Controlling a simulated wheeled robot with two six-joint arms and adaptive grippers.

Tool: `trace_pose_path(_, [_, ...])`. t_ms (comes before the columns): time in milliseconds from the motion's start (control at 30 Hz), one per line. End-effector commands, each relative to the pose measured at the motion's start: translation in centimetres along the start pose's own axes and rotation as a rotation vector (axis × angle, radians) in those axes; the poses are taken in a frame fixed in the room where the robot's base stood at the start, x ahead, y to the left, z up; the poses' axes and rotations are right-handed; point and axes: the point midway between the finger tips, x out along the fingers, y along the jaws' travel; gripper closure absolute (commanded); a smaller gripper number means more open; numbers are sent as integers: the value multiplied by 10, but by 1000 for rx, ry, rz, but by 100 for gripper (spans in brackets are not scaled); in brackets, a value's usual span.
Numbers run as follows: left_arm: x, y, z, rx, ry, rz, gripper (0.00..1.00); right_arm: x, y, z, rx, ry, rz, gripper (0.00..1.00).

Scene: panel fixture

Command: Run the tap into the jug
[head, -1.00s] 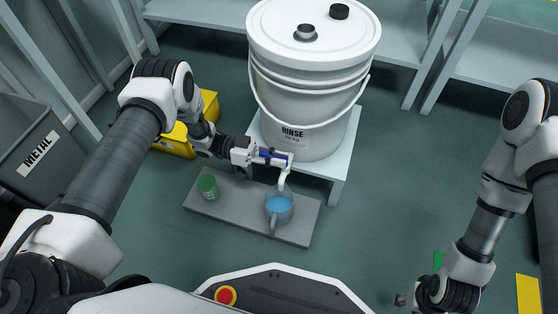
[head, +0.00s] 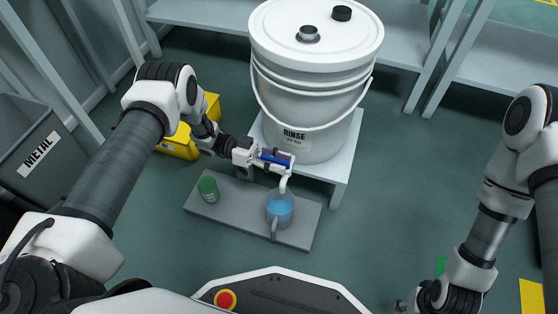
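The white bucket marked RINSE (head: 312,85) stands on a pale stand, with a tap low on its front. The tap's white spout (head: 284,183) points down over the jug. The tap's blue lever (head: 275,158) lies between the fingers of my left gripper (head: 274,159), which looks shut on it. The grey-blue jug (head: 279,219) stands upright under the spout, its handle towards me, with blue inside. I cannot make out a stream of water. My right gripper (head: 403,305) is at the bottom edge, partly cut off; its opening cannot be told.
A green can (head: 208,189) stands on the grey slab (head: 240,224), left of the jug. The pale stand (head: 345,150) bears the bucket. A yellow box (head: 180,146) sits behind my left arm. A METAL bin (head: 40,150) is at left. The floor right of the stand is clear.

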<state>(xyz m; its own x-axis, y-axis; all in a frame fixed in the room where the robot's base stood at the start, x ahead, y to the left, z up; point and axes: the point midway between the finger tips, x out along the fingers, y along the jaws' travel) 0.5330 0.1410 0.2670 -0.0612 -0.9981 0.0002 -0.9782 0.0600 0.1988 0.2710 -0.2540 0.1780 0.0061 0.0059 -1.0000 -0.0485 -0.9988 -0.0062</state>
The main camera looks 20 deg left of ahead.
Motion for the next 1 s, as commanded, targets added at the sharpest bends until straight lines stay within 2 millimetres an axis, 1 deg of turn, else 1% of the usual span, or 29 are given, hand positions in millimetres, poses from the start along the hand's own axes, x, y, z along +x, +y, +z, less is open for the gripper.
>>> trace_pose_path(67, [-3, 0, 0, 1, 0, -2, 61, 0, 0, 0, 0, -1, 0, 60])
trace_pose_path(167, [-16, -1, 0, 3, 1, -5, 61, 0, 0, 0, 0, -1, 0, 60])
trace_pose_path(267, [-38, -1, 0, 2, 1, -6, 61, 0, 0, 0, 0, 0, 0, 60])
trace_pose_path(400, [-76, 0, 1, 1, 0, -5, 61, 0, 0, 0, 0, 0, 0, 60])
trace_pose_path(500, [-98, 0, 1, 1, -1, -3, 61, 0, 0, 0, 0, 0, 0, 60])
trace_pose_path(600, [-113, 0, 1, 0, 0, -2, 61, 0, 0, 0, 0, 0, 0, 60])
trace_pose_path(733, [-120, 1, 1, -2, -1, 1, 61, 0, 0, 0, 0, 0, 0, 60])
trace_pose_path(1000, [-120, 1, 1, -1, 0, 1, 61, 0, 0, 0, 0, 0, 0, 60])
